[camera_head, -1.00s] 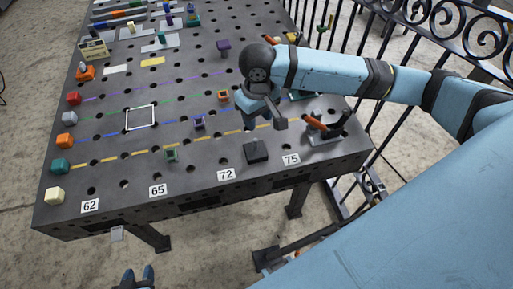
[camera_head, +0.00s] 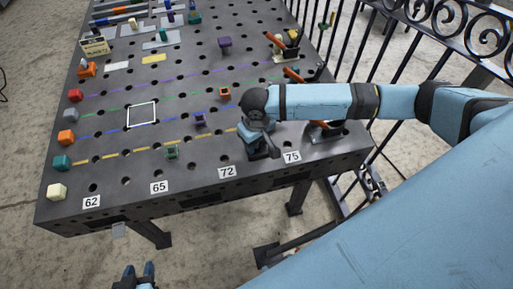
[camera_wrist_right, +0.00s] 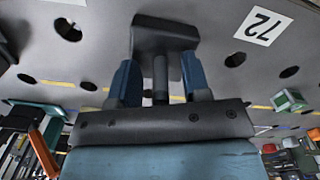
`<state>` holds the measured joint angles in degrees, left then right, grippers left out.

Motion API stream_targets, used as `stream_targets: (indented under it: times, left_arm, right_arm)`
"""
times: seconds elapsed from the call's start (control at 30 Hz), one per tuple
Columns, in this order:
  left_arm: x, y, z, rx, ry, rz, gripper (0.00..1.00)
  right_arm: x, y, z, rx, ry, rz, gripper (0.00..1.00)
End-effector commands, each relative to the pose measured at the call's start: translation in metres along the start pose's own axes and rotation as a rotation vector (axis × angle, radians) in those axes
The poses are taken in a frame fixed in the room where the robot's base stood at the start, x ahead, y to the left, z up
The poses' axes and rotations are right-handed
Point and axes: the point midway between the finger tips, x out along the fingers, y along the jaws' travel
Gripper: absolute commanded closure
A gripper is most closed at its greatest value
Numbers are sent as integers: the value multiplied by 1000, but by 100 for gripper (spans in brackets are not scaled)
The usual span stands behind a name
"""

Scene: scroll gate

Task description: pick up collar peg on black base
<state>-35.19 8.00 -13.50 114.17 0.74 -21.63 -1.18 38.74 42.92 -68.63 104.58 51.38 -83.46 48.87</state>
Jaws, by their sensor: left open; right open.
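The collar peg on its black base stands near the table's front edge, between the 72 and 75 labels. In the right wrist view the dark peg (camera_wrist_right: 160,78) rises from the black base (camera_wrist_right: 165,35). My right gripper (camera_wrist_right: 160,88) is open, with one blue finger on each side of the peg and a gap to it. In the head view my right gripper (camera_head: 255,146) is low over the base (camera_head: 268,155) and hides most of it. My left gripper (camera_head: 138,274) is open and empty at the bottom, off the table's front.
The perforated dark table (camera_head: 120,180) holds a green socket piece (camera_head: 172,152), a purple one (camera_head: 200,119) and an orange one (camera_head: 224,93). An orange-handled clamp (camera_head: 325,130) stands right of my right gripper. Colored cubes line the left edge.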

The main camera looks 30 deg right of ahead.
Motion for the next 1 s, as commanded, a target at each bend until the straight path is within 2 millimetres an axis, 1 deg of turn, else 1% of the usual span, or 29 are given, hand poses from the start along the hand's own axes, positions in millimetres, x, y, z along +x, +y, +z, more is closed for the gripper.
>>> stream_targets:
  times: [0.17, 0.2, 0.27, 0.3, 0.33, 0.37, 0.77, 0.87, 1.0]
  left_arm:
    - [0, 0, 0, 0, 0, 0, 57]
    - [0, 0, 0, 0, 0, 0, 57]
    - [0, 0, 0, 0, 0, 0, 57]
    - [0, 0, 0, 0, 0, 0, 57]
    - [0, 0, 0, 0, 0, 0, 57]
    - [0, 0, 0, 0, 0, 0, 57]
    - [0, 0, -1, 0, 1, 0, 57]
    - [0, 0, -1, 0, 1, -1, 57]
    - [0, 0, -1, 0, 1, -1, 57]
  right_arm:
    - [0, 0, 0, -1, 0, 0, 56]
    - [0, 0, 0, -1, 0, 0, 66]
    - [0, 0, 0, -1, 0, 0, 79]
    - [0, 0, 0, -1, 0, 0, 89]
    - [0, 0, 0, -1, 0, 0, 95]
    - [0, 0, 0, -1, 0, 0, 100]
    - [-3, 0, -1, -1, 2, -1, 100]
    - [-8, 0, -1, -1, 3, -1, 100]
    - [-23, 0, -1, -1, 5, -1, 100]
